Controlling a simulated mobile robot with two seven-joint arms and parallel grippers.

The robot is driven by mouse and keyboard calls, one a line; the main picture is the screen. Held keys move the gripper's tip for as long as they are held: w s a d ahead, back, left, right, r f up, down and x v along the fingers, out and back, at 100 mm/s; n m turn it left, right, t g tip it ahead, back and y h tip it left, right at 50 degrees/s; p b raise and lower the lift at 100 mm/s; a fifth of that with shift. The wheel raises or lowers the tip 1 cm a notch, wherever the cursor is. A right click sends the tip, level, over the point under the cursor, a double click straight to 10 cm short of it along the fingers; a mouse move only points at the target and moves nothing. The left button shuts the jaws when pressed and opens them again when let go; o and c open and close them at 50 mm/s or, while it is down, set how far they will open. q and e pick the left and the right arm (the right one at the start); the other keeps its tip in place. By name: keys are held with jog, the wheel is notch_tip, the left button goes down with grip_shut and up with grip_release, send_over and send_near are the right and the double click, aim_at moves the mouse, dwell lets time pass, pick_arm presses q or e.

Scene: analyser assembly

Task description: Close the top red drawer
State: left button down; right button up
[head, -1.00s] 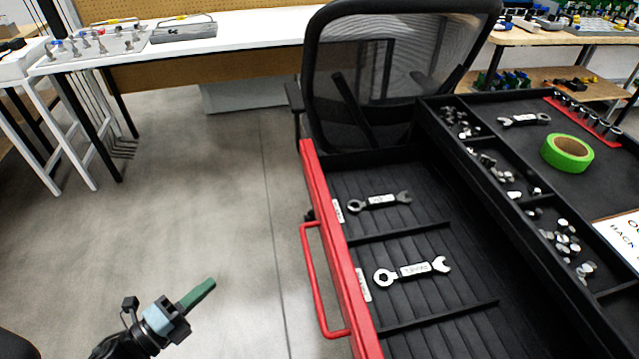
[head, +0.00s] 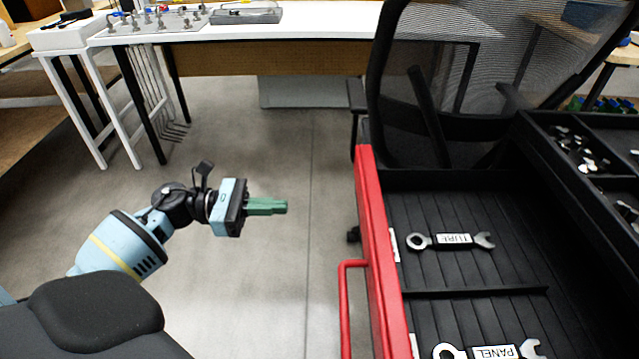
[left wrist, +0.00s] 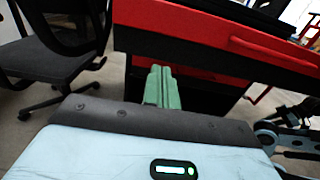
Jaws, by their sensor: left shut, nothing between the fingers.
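The top red drawer (head: 374,250) is pulled out at the right of the head view, with a red bar handle (head: 344,310) on its front. Two wrenches lie inside it, a farther one (head: 452,241) and a nearer one (head: 492,350). My left gripper (head: 284,206) is shut and empty, to the left of the drawer front and apart from it, pointing right. In the left wrist view the green fingers (left wrist: 161,84) are together, and the red drawer front (left wrist: 190,32) spans the view beyond them. My right gripper is not in view.
A black mesh office chair (head: 440,100) stands behind the drawer, close to it. The cabinet top with small metal parts (head: 580,150) is at the right. A white table (head: 320,22) is at the back. The floor left of the drawer is clear.

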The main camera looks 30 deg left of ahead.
aim_at(501, 219)
pick_arm(q)
jog(key=x, duration=1.3)
jog(key=shift+w+d, duration=0.2)
jog(key=shift+d, duration=0.05)
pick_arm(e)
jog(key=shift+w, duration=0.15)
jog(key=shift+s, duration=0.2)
